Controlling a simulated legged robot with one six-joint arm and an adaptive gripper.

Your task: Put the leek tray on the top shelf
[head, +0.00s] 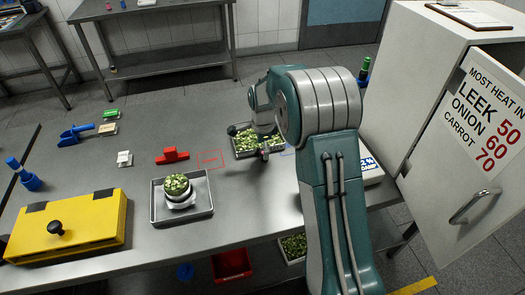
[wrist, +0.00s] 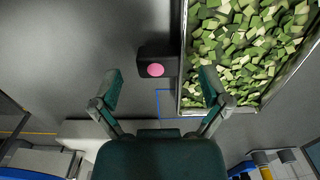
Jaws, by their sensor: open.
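A metal tray of chopped green pieces (head: 240,154), which look like leek, lies on the steel table under my arm. It also fills the upper right of the wrist view (wrist: 184,55). A dark handle block with a pink dot (wrist: 155,69) sticks out from its left side there. My gripper (head: 265,150) is at the tray's near side, partly hidden in the head view. In the wrist view my gripper (wrist: 160,90) is open and empty. The handle lies ahead, between the lines of the fingers, and the right finger overlaps the tray's edge. No top shelf can be made out.
A white cabinet (head: 425,75) stands right with its signed door (head: 480,150) open. A tray with a bowl (head: 158,212), a red holder (head: 172,156) and a yellow case (head: 70,228) are on the table's left. Another green-filled tray (head: 291,260) sits below.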

